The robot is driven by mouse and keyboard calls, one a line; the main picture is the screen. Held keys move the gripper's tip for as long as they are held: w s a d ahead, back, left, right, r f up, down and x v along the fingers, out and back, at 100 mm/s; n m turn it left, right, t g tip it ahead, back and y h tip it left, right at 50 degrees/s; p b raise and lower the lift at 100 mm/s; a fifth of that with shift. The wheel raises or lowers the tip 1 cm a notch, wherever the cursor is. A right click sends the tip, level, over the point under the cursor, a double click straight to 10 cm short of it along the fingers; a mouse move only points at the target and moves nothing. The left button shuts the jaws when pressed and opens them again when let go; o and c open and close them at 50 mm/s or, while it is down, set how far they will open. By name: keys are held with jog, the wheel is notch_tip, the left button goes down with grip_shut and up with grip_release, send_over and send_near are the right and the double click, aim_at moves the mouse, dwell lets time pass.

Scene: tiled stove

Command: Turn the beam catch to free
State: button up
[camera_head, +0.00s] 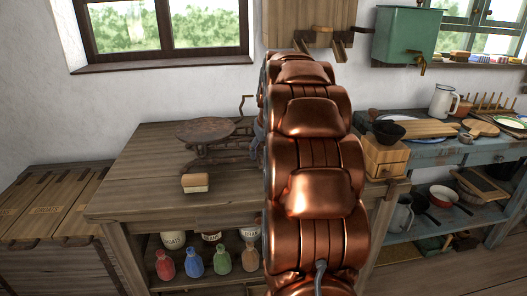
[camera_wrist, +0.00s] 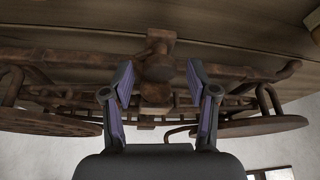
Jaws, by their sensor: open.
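A rusty iron balance scale (camera_head: 208,145) stands on the wooden table, with a round plate on top; my copper arm covers its right part. In the wrist view the scale (camera_wrist: 75,80) appears upside down, with a pan at each side. My gripper (camera_wrist: 159,78) is open, with one finger on each side of a rusty block-and-knob part (camera_wrist: 158,66) at the scale's middle. The fingers look apart from it. I cannot tell for sure whether this part is the beam catch or how it is set. In the head view the gripper is mostly hidden behind my arm.
A small two-tone block (camera_head: 195,184) lies near the front of the table (camera_head: 140,172). A wooden box with a black bowl (camera_head: 388,132) stands right of my arm. The table's left part is clear.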

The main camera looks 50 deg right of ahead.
grip_shut()
jog(key=shift+a+r+m+g+h+p, duration=0.1)
jog(key=shift+m+g+h+p, duration=0.2)
jog(key=shift+m+p, duration=0.65)
jog(key=shift+w+m+g+h+p, duration=0.1)
jog(key=shift+m+g+h+p, duration=0.4)
jog(key=shift+m, duration=1.45)
grip_release()
jog(key=v, duration=1.1)
jog(key=shift+a+r, duration=0.15)
jog(key=shift+r, duration=0.2)
